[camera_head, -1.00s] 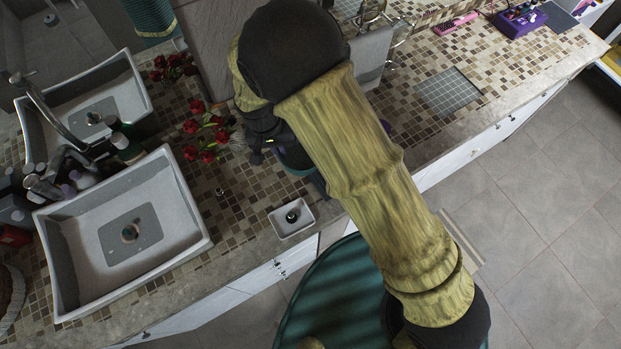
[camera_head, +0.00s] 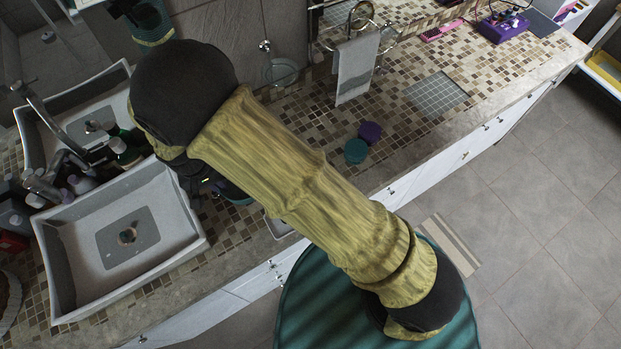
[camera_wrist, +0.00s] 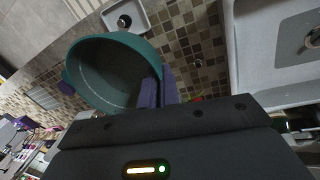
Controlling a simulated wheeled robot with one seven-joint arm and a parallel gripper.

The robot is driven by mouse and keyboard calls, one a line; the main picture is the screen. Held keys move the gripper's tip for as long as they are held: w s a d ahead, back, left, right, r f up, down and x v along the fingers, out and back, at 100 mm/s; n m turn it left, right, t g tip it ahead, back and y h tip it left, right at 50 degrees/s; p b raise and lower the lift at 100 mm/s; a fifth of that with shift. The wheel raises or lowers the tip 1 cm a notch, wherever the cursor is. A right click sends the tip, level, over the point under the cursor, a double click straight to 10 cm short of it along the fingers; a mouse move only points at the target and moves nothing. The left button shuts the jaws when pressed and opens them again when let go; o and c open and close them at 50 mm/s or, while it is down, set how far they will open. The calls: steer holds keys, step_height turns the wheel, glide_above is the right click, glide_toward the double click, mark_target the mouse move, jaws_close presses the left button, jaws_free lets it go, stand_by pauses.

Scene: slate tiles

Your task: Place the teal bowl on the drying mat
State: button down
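The teal bowl (camera_wrist: 112,72) fills the left middle of the wrist view, its hollow facing the camera. My gripper (camera_wrist: 160,88) has purple fingers, one inside the bowl and one outside, shut on its wall. In the head view only a teal edge of the bowl (camera_head: 238,200) shows beneath my wrist, above the counter beside the near sink; my arm hides the rest. A flat grey gridded square, apparently the drying mat (camera_head: 437,94), lies bare on the counter to the right.
A small teal item (camera_head: 355,151) and a purple one (camera_head: 370,132) stand on the counter left of the mat. A towel (camera_head: 355,70) hangs behind them. The white sink (camera_head: 180,235) and bottles (camera_head: 122,150) are at left. A small white dish (camera_wrist: 125,18) is near the bowl.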

steer(key=shift+s+a, duration=0.1)
steer(key=shift+s, duration=0.05)
steer(key=w+d+f+b, duration=0.6)
steer(key=w+d+b, duration=0.2)
steer(key=d, duration=0.2)
steer(key=w+d+f+m+b, duration=0.1)
steer(key=w+d+f+b, duration=0.5)
steer(key=w+d+b, duration=0.2)
steer(key=shift+w+d+f+b, duration=0.15)
steer(key=shift+d+f+b, duration=0.2)
steer(key=shift+d, duration=0.8)
steer(key=shift+f+p, duration=0.8)
steer(key=shift+f, duration=2.05)
steer(key=shift+f, duration=0.1)
steer(key=shift+f+p, duration=0.7)
steer(key=shift+f, duration=1.3)
